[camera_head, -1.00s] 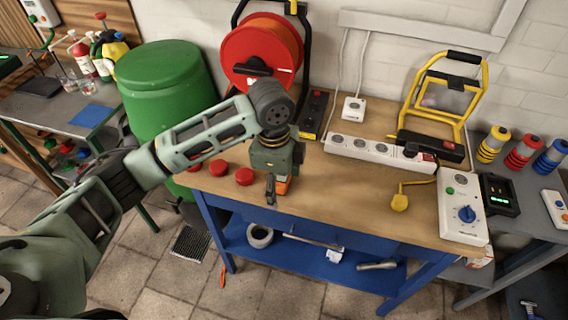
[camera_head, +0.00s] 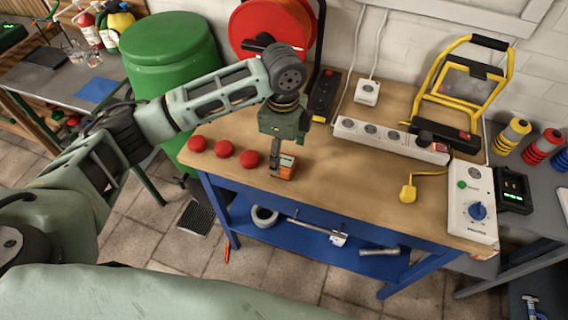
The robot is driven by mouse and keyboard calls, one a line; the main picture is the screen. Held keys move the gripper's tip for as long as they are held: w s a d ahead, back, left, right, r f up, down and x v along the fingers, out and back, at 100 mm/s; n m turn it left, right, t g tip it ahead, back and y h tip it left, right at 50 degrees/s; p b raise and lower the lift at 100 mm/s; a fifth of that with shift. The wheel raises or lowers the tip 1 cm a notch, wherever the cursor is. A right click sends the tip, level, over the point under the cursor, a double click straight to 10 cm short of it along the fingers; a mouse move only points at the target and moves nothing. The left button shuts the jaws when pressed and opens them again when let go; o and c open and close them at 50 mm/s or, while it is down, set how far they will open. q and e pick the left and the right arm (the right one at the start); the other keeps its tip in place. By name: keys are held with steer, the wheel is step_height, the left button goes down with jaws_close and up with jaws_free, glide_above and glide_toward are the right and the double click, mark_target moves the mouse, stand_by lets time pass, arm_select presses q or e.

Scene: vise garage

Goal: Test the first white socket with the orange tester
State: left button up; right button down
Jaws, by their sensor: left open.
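The orange tester (camera_head: 287,168), a small orange and dark box, sits on the wooden bench top (camera_head: 330,190) near its front edge. My left gripper (camera_head: 275,163) points down just behind and left of it, with its fingers open. It partly overlaps the tester in the picture, and I cannot tell whether they touch. A white power strip (camera_head: 409,142) with several round sockets lies farther back to the right; its leftmost socket (camera_head: 347,123) is uncovered. A single white socket box (camera_head: 367,92) stands behind it. My right gripper is not in view.
Several red buttons (camera_head: 224,149) line the bench's left front. The bench middle is clear.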

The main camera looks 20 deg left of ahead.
mark_target(284, 161)
arm_select(q)
step_height(284, 161, down, 4)
steer(key=shift+w+f+p, duration=0.15)
steer(key=shift+p, duration=0.6)
steer(key=shift+f, duration=0.4)
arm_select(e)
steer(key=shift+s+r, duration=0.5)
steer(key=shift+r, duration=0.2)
arm_select(q)
steer(key=shift+c, duration=0.3)
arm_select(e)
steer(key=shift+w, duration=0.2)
arm_select(q)
steer(key=c, duration=1.1)
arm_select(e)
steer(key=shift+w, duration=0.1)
